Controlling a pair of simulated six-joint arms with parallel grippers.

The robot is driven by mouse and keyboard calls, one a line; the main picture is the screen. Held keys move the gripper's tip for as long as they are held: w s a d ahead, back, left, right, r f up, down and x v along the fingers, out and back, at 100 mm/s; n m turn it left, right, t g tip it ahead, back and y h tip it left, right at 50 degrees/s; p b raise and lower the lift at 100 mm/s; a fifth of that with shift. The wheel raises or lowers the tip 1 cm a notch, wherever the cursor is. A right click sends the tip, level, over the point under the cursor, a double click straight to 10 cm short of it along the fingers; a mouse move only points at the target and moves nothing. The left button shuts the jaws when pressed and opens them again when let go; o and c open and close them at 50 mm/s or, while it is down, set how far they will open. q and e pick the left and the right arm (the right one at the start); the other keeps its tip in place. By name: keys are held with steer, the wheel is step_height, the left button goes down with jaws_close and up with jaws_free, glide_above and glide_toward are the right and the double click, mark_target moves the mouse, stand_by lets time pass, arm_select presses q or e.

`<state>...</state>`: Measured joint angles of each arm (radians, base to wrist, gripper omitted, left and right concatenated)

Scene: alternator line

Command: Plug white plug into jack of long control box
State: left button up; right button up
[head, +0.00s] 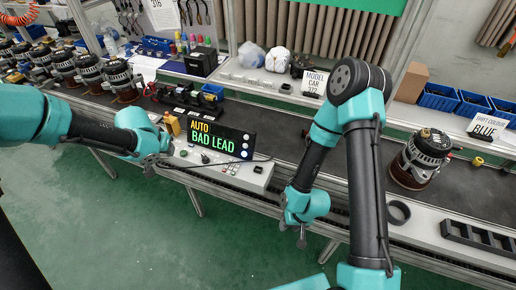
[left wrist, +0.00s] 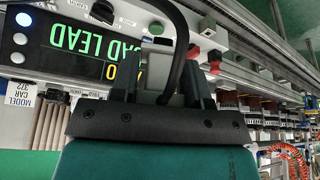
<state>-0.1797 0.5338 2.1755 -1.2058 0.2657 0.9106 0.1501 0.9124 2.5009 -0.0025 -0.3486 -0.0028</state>
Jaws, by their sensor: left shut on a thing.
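The long control box (head: 232,172) is a pale, low box on the near side of the line, with buttons on top and a black display (head: 222,140) reading "AUTO BAD LEAD". My left gripper (head: 166,160) is at the box's left end. The jack is hidden or too small to tell. My right gripper (head: 291,234) is empty, fingers apart, in front of the line, right of the box.
Alternators (head: 119,78) stand on the belt at the left, and another (head: 424,152) at the right. A black ring (head: 398,212) and a black slotted rack (head: 478,240) lie on the near ledge. The belt behind the box is mostly clear.

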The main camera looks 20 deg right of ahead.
arm_select(q)
steer(key=d+f+m, duration=0.1)
steer(key=d+m, duration=0.1)
steer(key=d, duration=1.4)
steer(key=m+h, duration=0.1)
glide_above(259, 167)
steer(key=f, duration=0.2)
steer(key=shift+s+a+r+g, duration=0.2)
steer(key=shift+s+g, duration=0.1)
steer(key=shift+s, duration=0.1)
steer(key=shift+a+f, duration=0.1)
steer(key=shift+f, duration=2.85)
steer(key=shift+f, duration=1.3)
steer(key=o, duration=1)
